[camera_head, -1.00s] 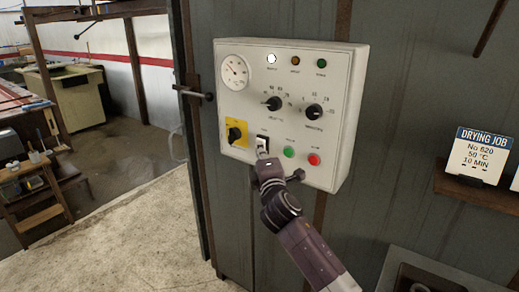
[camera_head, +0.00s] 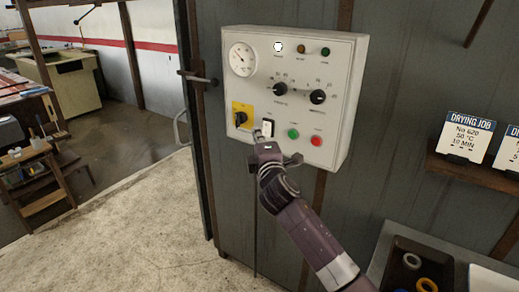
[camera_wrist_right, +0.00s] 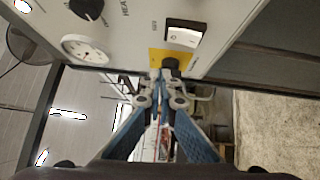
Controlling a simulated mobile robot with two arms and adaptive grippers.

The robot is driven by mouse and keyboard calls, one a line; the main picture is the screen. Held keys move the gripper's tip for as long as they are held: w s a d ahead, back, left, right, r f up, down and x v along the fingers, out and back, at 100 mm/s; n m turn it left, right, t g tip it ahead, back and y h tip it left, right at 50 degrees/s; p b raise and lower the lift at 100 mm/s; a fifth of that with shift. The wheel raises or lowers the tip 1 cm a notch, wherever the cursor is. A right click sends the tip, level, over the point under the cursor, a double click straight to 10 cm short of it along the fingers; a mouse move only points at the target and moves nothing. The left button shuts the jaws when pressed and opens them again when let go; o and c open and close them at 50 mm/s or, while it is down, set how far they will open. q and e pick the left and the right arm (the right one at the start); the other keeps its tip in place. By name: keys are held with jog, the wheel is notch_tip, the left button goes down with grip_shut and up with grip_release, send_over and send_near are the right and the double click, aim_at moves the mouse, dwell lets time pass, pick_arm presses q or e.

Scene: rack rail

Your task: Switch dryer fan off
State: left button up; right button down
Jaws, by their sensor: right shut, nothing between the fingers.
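The white control panel (camera_head: 335,65) hangs on the grey dryer wall. Its white fan rocker switch (camera_head: 266,128) sits in the lower row, right of the yellow plate with a black rotary switch (camera_head: 241,117). The rocker also shows in the right wrist view (camera_wrist_right: 183,37), in a black frame; I cannot surely tell which side is pressed. My right gripper (camera_head: 259,137) is shut and empty, just below and left of the rocker in the head view. In the wrist view its fingertips (camera_wrist_right: 162,88) are apart from the rocker, near the yellow plate. My left gripper is not in view.
A green button (camera_head: 293,134) and a red button (camera_head: 316,141) are right of the rocker. Two black knobs (camera_head: 317,97) and a round gauge (camera_head: 242,59) sit above. A door handle (camera_head: 199,79) sticks out left of the panel. A sign shelf (camera_head: 475,171) is at right.

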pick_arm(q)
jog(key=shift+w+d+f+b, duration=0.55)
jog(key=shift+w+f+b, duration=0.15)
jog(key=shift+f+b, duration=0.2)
pick_arm(e)
jog(key=s+d, duration=0.2)
jog(key=s, duration=0.5)
jog(key=shift+s+d, duration=0.2)
jog(key=shift+s, duration=0.2)
jog(key=shift+f, duration=0.15)
